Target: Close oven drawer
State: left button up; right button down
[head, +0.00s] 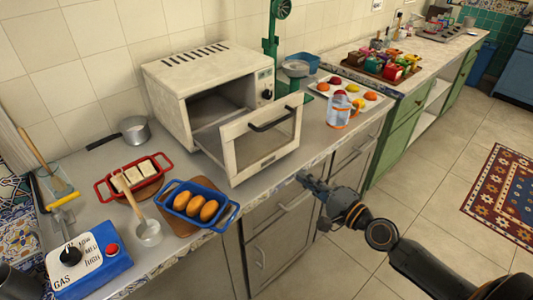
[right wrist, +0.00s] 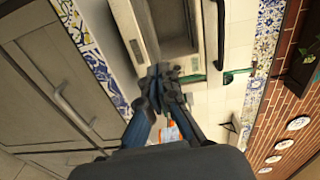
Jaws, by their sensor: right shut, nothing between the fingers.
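The white oven (head: 210,92) stands on the counter against the tiled wall. Its drawer (head: 236,153) is pulled out toward the counter's front edge, with a dark bar handle (head: 274,118) across its glass front. My right gripper (head: 303,179) is shut and empty. It is at the counter's front edge, right of and a little below the drawer front, apart from it in the head view. In the right wrist view the gripper (right wrist: 161,72) points toward the pale oven front, turned sideways. My left gripper is not in view.
A blue dish of brown rolls (head: 198,205), a red dish (head: 133,176) and a ladle (head: 148,232) stand left of the drawer. An orange-and-white jug (head: 339,111) and a fruit tray (head: 327,90) stand right. Cabinet doors with handles (head: 294,203) are below.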

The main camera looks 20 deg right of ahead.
jog(key=r, duration=0.2)
jog(key=p, duration=0.3)
send_near(259, 144)
jog(key=p+x, duration=0.1)
jog(key=x, duration=0.6)
jog(key=shift+f, duration=0.15)
